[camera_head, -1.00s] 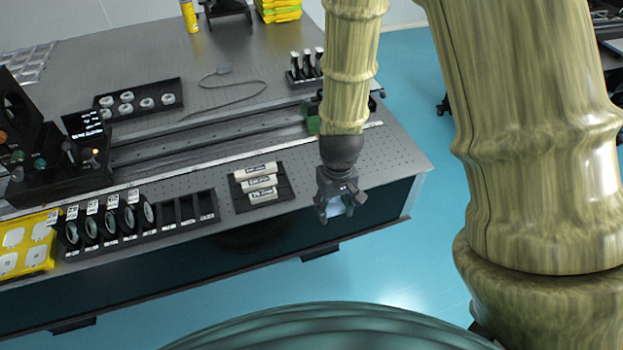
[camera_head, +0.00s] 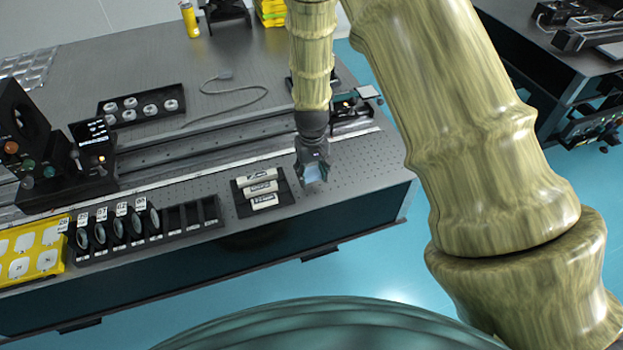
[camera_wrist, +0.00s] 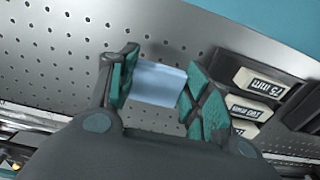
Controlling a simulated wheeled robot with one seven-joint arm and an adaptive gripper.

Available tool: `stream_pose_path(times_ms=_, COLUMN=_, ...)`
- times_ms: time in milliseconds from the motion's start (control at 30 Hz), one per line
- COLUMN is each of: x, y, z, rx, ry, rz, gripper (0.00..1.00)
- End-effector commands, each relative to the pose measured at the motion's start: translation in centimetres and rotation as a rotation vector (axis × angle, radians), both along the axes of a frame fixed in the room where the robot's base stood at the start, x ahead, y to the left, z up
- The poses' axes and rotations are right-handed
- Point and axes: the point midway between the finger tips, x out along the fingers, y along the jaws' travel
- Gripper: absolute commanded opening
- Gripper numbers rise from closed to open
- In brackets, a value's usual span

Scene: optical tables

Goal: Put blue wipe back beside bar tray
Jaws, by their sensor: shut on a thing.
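My gripper (camera_head: 313,176) is shut on the blue wipe (camera_head: 314,173), a small pale blue piece. In the wrist view the wipe (camera_wrist: 160,84) spans between the two green-padded fingers of my gripper (camera_wrist: 155,88). The bar tray (camera_head: 242,207) is a black tray with several white labelled bars, near the front edge of the table. My gripper is just right of this tray, over the perforated tabletop. In the wrist view the tray (camera_wrist: 292,115) is at the right, partly behind a finger. I cannot tell whether the wipe touches the table.
A black rack of round lenses (camera_head: 188,218) stands left of the bar tray, with a yellow case (camera_head: 30,250) beyond it. A rail (camera_head: 210,148) runs behind. Bare perforated tabletop (camera_head: 358,172) lies right of my gripper.

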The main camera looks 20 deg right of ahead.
Motion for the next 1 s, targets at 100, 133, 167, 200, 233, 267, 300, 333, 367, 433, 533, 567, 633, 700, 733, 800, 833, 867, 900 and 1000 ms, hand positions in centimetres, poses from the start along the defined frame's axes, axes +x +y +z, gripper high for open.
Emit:
stream_pose_path(times_ms=100, x=-0.1, y=0.0, z=-0.6, rx=0.000, ry=0.001, rz=0.000, gripper=0.14)
stream_pose_path(times_ms=133, x=0.0, y=0.0, z=-0.8, rx=0.000, ry=0.001, rz=0.000, gripper=0.14)
stream_pose_path(times_ms=167, x=-0.1, y=0.0, z=-1.1, rx=0.000, ry=0.002, rz=0.001, gripper=0.14)
stream_pose_path(times_ms=200, x=-0.1, y=0.0, z=-1.5, rx=0.000, ry=0.003, rz=0.001, gripper=0.14)
stream_pose_path(times_ms=233, x=-0.1, y=0.0, z=-1.8, rx=0.000, ry=0.002, rz=0.001, gripper=0.14)
stream_pose_path(times_ms=267, x=-0.1, y=0.0, z=-2.0, rx=0.000, ry=0.002, rz=0.001, gripper=0.14)
stream_pose_path(times_ms=300, x=-0.1, y=0.0, z=-2.4, rx=0.000, ry=0.002, rz=0.000, gripper=0.14)
stream_pose_path(times_ms=333, x=-0.1, y=0.0, z=-2.7, rx=0.000, ry=0.002, rz=-0.001, gripper=0.14)
stream_pose_path(times_ms=367, x=-0.1, y=0.0, z=-2.9, rx=0.000, ry=0.001, rz=-0.001, gripper=0.14)
stream_pose_path(times_ms=433, x=-0.1, y=0.0, z=-3.2, rx=0.000, ry=0.001, rz=0.000, gripper=0.14)
stream_pose_path(times_ms=533, x=0.0, y=0.0, z=-3.4, rx=0.000, ry=0.000, rz=0.000, gripper=0.14)
stream_pose_path(times_ms=567, x=0.0, y=0.0, z=-3.4, rx=0.000, ry=0.000, rz=0.000, gripper=0.14)
stream_pose_path(times_ms=633, x=0.0, y=0.0, z=-3.4, rx=0.000, ry=0.000, rz=0.000, gripper=0.14)
stream_pose_path(times_ms=700, x=0.0, y=0.0, z=-3.4, rx=0.000, ry=0.000, rz=0.000, gripper=0.14)
stream_pose_path(times_ms=733, x=-0.1, y=0.0, z=-3.5, rx=0.000, ry=0.000, rz=0.000, gripper=0.14)
stream_pose_path(times_ms=800, x=-0.1, y=0.0, z=-3.7, rx=0.000, ry=0.000, rz=0.000, gripper=0.14)
stream_pose_path(times_ms=833, x=-0.1, y=0.0, z=-3.7, rx=0.000, ry=0.000, rz=0.000, gripper=0.14)
stream_pose_path(times_ms=867, x=0.0, y=0.0, z=-3.6, rx=0.000, ry=0.000, rz=0.000, gripper=0.54)
stream_pose_path(times_ms=900, x=0.0, y=0.0, z=-3.6, rx=0.000, ry=0.000, rz=0.000, gripper=0.61)
stream_pose_path(times_ms=1000, x=0.0, y=0.0, z=-3.6, rx=0.000, ry=0.000, rz=0.000, gripper=0.70)
